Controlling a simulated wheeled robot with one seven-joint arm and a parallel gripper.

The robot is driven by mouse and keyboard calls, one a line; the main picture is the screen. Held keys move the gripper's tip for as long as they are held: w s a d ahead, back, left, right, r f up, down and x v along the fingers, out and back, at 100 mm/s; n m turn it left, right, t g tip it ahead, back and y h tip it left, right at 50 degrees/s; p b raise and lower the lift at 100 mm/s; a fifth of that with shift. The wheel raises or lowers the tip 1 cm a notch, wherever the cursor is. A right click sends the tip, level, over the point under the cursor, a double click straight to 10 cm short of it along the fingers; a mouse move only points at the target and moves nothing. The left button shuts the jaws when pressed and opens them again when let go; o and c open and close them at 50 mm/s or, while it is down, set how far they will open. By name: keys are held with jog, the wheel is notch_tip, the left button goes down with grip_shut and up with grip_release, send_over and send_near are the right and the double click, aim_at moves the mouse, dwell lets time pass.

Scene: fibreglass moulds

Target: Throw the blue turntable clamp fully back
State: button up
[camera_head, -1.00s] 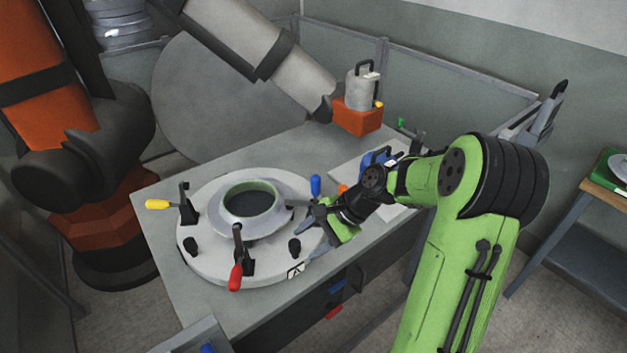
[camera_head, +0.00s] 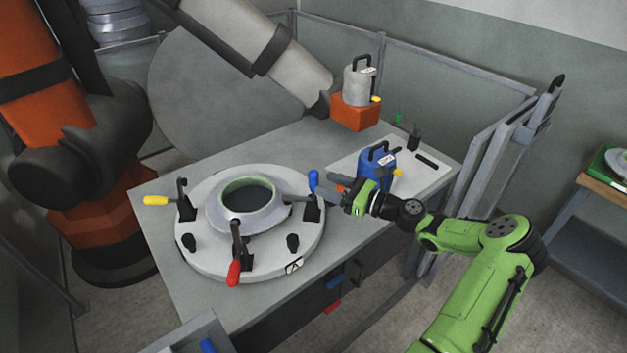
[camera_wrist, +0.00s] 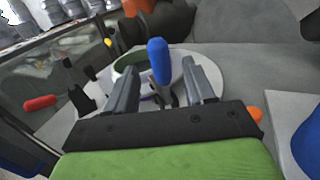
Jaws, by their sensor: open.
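The blue-handled clamp (camera_head: 313,182) stands at the right side of the round grey turntable (camera_head: 195,258), its blue grip upright. In the wrist view the blue grip (camera_wrist: 159,62) shows between my two open fingers, a little beyond them. My gripper (camera_head: 330,194) is just right of the clamp in the head view, pointing towards it. In the wrist view its fingers (camera_wrist: 160,90) are apart, with no contact visible. A ring-shaped mould (camera_head: 247,222) sits on the turntable. Part of the clamp's base is hidden behind the fingers in the wrist view.
A red-handled clamp (camera_head: 234,270) and a yellow-handled clamp (camera_head: 158,201) stand on the turntable. A blue pot (camera_head: 377,170) is on a white board right of my gripper. An orange block with a grey canister (camera_head: 357,88) is behind.

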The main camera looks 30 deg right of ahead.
aim_at(313, 179)
jog(key=x, duration=0.5)
jog(key=shift+w+a, duration=0.15)
jog(key=shift+w, duration=0.05)
jog(key=shift+c, duration=0.2)
grip_shut()
